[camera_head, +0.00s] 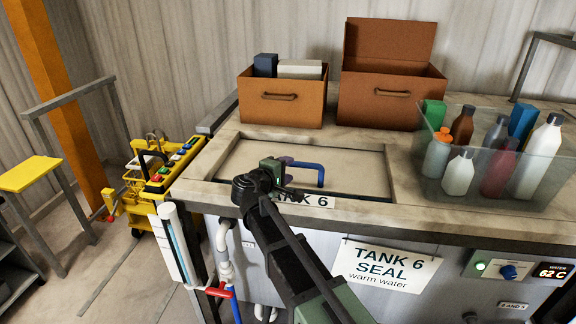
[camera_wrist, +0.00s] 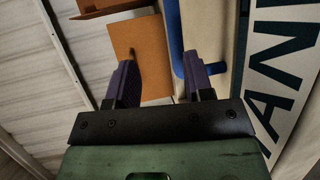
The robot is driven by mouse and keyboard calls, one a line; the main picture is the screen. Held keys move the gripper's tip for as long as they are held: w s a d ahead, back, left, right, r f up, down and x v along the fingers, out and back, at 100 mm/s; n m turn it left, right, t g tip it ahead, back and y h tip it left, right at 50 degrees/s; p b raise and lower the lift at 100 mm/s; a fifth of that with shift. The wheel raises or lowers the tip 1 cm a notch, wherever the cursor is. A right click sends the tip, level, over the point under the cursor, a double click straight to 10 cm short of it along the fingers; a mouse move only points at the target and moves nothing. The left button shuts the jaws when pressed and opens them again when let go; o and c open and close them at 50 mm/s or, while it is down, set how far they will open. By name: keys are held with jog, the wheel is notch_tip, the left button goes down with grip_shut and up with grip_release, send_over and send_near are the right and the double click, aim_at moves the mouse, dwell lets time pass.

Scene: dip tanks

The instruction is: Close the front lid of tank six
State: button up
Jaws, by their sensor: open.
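Tank six (camera_head: 395,262) has a wooden-looking top frame and a "TANK 6" label, partly covered by my arm. Its front lid (camera_head: 345,162) is a pale panel that looks flat within the frame. A blue bar handle (camera_head: 308,165) stands on the lid. My gripper (camera_head: 286,164) is at the handle's left end, above the front part of the lid. In the wrist view, my gripper (camera_wrist: 160,78) has its two purple fingers apart with nothing held between them. The blue handle (camera_wrist: 190,62) runs close by the right finger; I cannot tell whether they touch.
Two brown boxes (camera_head: 283,108) (camera_head: 388,98) stand behind the lid. A clear bin (camera_head: 490,195) of several bottles stands at right on the tank top. A yellow cart (camera_head: 160,180) with coloured items is at left. Pipes (camera_head: 222,250) run down the tank's front left.

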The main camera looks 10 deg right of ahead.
jog(key=w+d+r+m+g+y+p, duration=0.2)
jog(key=w+d+r+g+p, duration=0.3)
jog(key=d+r+p, duration=0.85)
jog(key=n+g+y+p, duration=0.5)
jog(key=n+y, duration=0.1)
jog(key=y, duration=0.2)
send_near(299, 163)
jog(key=f+b, duration=0.3)
jog(key=w+f+b, duration=0.1)
jog(key=f+b, duration=0.2)
jog(key=w+f+b, duration=0.1)
jog(key=f+b, duration=0.2)
jog(key=b, duration=0.1)
jog(key=shift+d+f, duration=0.2)
jog(key=shift+r, duration=0.1)
jog(key=shift+s, duration=0.1)
grip_shut()
